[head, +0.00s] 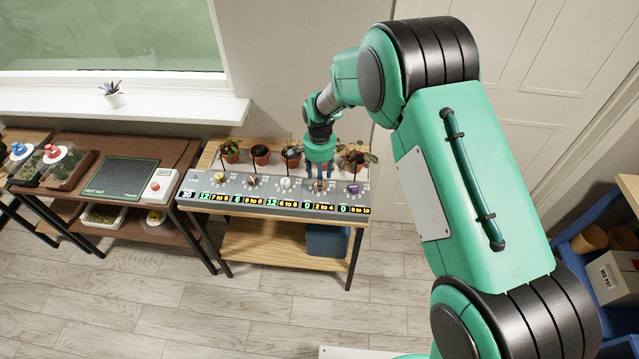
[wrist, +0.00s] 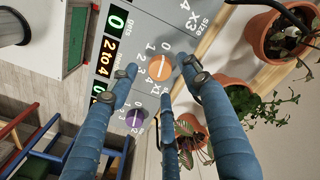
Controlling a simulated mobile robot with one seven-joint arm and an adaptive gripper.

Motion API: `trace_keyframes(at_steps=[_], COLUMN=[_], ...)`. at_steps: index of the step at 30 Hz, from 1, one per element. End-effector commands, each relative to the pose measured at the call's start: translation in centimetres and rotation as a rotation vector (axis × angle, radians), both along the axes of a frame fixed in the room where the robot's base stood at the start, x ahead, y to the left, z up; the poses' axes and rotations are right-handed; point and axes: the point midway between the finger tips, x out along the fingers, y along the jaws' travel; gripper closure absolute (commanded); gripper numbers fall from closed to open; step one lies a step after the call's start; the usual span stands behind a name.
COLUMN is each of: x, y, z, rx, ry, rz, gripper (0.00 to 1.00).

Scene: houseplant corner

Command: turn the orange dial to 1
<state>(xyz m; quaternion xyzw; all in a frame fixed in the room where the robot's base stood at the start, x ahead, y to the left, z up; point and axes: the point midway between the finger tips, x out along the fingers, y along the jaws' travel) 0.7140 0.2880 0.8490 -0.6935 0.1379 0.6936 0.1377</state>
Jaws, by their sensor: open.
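The orange dial (wrist: 158,66) is on the grey panel (wrist: 140,30), with a scale from 0 to 4 beside it. Its exact pointer direction is hard to tell. The display by it reads 0, next to "2 to 4". My gripper (wrist: 163,80) has its blue fingers spread around the dial, with a gap to it in the picture; I cannot tell whether any finger touches it. In the head view my gripper (head: 319,178) points down over the panel (head: 240,186), and its fingers largely cover the orange dial.
A purple dial (head: 353,188) is right beside, also in the wrist view (wrist: 134,118). A white dial (head: 285,183) is on the other side. Potted plants (head: 261,154) stand close behind the panel, one pot (wrist: 240,100) near my fingers. A brown table (head: 110,150) stands left.

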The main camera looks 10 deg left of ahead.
Motion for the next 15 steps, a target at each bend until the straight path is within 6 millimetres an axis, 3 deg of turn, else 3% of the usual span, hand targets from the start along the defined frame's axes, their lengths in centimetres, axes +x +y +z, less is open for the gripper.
trace_keyframes(at_steps=[6,15], x=[0.0,0.0], y=[0.0,0.0], z=[-2.3,-2.9], rx=[0.000,0.000], ry=[0.000,0.000], rz=[0.000,0.000], gripper=[0.52,0.52])
